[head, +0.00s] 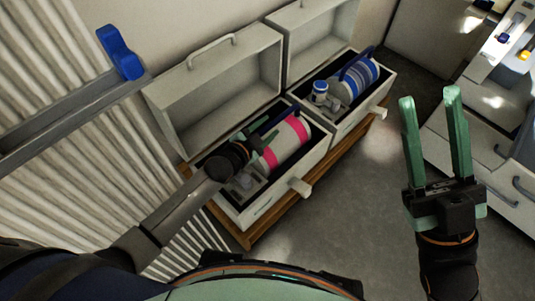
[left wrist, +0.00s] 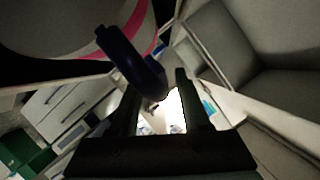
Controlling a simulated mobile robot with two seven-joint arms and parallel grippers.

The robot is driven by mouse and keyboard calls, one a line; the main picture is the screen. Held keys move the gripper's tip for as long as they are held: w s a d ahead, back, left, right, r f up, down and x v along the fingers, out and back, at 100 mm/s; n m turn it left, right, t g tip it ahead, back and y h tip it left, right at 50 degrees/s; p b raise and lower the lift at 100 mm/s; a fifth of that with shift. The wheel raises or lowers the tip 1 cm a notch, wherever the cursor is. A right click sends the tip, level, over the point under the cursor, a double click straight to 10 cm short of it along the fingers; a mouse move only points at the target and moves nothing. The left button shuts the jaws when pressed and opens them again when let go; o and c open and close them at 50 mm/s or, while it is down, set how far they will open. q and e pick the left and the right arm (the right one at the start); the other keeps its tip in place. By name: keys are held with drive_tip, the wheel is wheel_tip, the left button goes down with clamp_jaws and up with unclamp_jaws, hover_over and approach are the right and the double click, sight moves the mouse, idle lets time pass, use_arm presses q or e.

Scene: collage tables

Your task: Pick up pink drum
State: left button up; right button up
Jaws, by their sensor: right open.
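The pink drum (head: 286,143) is a white cylinder with pink bands and a dark blue handle. It lies tilted in the nearer open case, and its handle (left wrist: 122,52) shows close up in the left wrist view. My left gripper (head: 262,138) is down at the drum, beside its handle. In the left wrist view the left gripper's fingers (left wrist: 158,90) are apart with a bright gap between them, and the handle lies by the tips. Whether they touch it is unclear. My right gripper (head: 432,95) is open and empty, well to the right of the cases.
The nearer case (head: 318,155) and a second open case (head: 376,105) stand on a wooden bench (head: 245,238), lids raised behind. The second holds a blue-banded drum (head: 357,80). A grey rail with a blue piece (head: 120,54) is at left. White drawers (head: 490,165) stand at right; floor between is clear.

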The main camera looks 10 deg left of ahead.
use_arm(q)
clamp_jaws()
idle(1.0)
drive_tip(key=shift+w+r, duration=0.1)
drive_tip(key=shift+r, duration=0.2)
